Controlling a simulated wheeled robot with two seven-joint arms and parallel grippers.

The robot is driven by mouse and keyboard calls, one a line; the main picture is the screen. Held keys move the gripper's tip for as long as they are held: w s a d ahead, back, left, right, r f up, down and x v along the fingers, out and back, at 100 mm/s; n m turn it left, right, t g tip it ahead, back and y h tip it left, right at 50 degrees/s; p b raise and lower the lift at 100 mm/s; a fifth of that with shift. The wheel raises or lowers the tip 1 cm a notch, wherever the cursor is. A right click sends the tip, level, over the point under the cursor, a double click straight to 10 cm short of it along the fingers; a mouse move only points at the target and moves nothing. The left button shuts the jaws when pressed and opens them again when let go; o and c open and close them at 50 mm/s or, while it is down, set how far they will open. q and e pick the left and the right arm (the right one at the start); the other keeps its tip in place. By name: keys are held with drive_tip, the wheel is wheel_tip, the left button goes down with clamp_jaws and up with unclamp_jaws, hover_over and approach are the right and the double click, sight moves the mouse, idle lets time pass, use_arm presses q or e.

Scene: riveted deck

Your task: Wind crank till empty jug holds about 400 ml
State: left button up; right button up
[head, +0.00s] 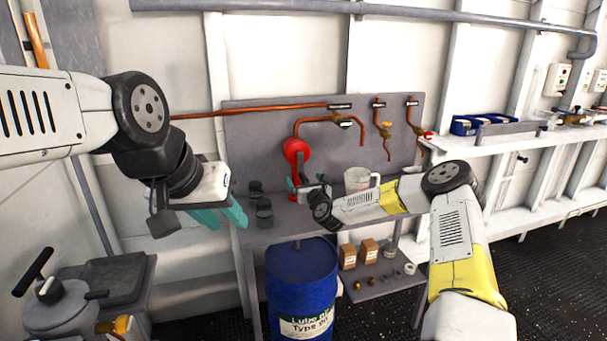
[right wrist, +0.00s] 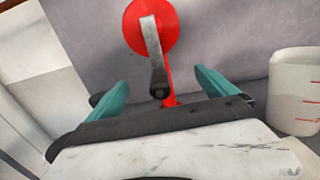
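The crank is a red wheel (right wrist: 150,25) with a grey arm (right wrist: 153,42) and a black knob (right wrist: 158,85); its arm hangs down. The red wheel also shows in the head view (head: 296,150). My right gripper (right wrist: 165,88) is open, with its teal fingers on either side of the knob and apart from it. The jug (right wrist: 296,92), pale with red marks, stands right of the crank. It is partly hidden by my right arm in the head view (head: 357,178); its level is unclear. My left gripper (head: 222,217) is open and empty, left of the bench.
Copper pipes with taps (head: 385,130) run along the grey back panel (head: 250,135). Dark cups (head: 264,212) stand at the bench's left. A blue drum (head: 300,275) stands below. Small boxes (head: 348,257) sit on a lower shelf. A kettle-like pot (head: 60,305) is at lower left.

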clamp_jaws()
drive_tip(key=shift+s+a+r, duration=1.05)
drive_tip(key=shift+a+r, duration=1.65)
drive_tip(key=shift+a, duration=0.55)
drive_tip(key=shift+w+d+r, duration=1.2)
drive_tip(key=shift+d+r, duration=2.55)
drive_tip(key=shift+r, duration=0.7)
drive_tip(key=w+d+f, duration=0.2)
drive_tip(key=d+f, duration=0.4)
drive_tip(key=f, duration=0.4)
drive_tip(key=shift+f, duration=0.2)
